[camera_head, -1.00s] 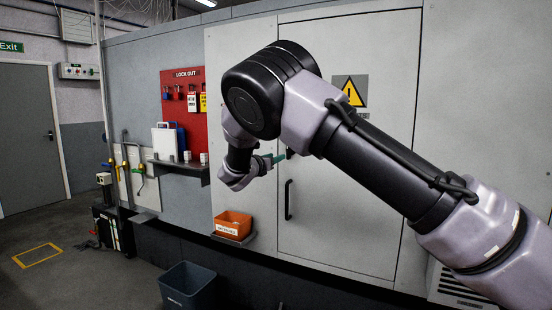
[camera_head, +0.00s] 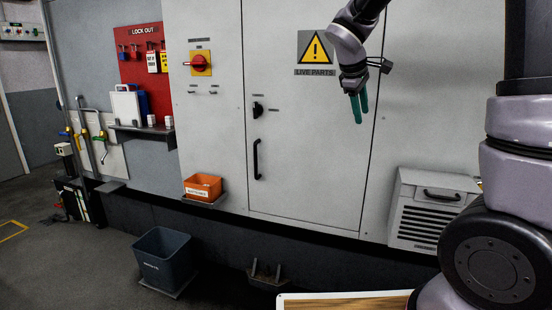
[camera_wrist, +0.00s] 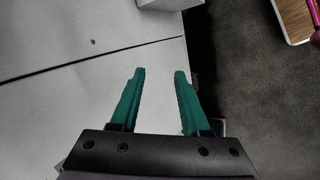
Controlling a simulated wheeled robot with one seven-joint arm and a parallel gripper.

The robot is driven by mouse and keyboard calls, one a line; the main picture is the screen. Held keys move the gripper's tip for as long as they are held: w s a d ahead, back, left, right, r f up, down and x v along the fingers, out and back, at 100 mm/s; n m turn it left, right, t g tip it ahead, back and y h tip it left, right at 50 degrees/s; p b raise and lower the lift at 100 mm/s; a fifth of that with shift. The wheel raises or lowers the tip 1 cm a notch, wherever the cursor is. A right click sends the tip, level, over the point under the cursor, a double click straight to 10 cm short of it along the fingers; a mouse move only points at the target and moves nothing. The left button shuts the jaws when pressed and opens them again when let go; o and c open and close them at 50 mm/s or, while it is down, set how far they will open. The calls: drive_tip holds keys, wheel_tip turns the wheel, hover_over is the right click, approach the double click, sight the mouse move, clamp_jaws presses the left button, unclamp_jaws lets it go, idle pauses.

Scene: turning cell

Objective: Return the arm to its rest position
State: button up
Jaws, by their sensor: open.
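My gripper (camera_head: 359,106) hangs with its teal fingers pointing down in the head view, in front of the grey cabinet door (camera_head: 300,165) and below the yellow warning sign (camera_head: 315,47). In the wrist view my gripper (camera_wrist: 158,82) shows two teal fingers spread apart with nothing between them. It is open and empty. My arm is folded up at the right side of the head view, and part of it runs out of the top of the picture.
A red rotary switch (camera_head: 199,63) and a black door handle (camera_head: 256,159) are on the cabinet. An orange bin (camera_head: 203,187) sits on a small ledge. A grey vent box (camera_head: 430,210) stands right of the door. A dark bin (camera_head: 162,258) stands on the floor. A wooden-topped surface (camera_head: 345,301) is at the bottom.

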drive_tip(key=s+r+m+t+y, duration=0.1)
drive_tip(key=s+r+m+y, duration=0.1)
drive_tip(key=s+m, duration=0.5)
drive_tip(key=s+r+m+t+y, duration=0.1)
drive_tip(key=s+r+m+y, duration=0.2)
drive_tip(key=s+m, duration=0.4)
drive_tip(key=s+y, duration=0.1)
drive_tip(key=s, duration=0.8)
drive_tip(key=shift+s+d+r+t, duration=0.25)
drive_tip(key=shift+d+r+t, duration=0.05)
drive_tip(key=shift+t, duration=0.1)
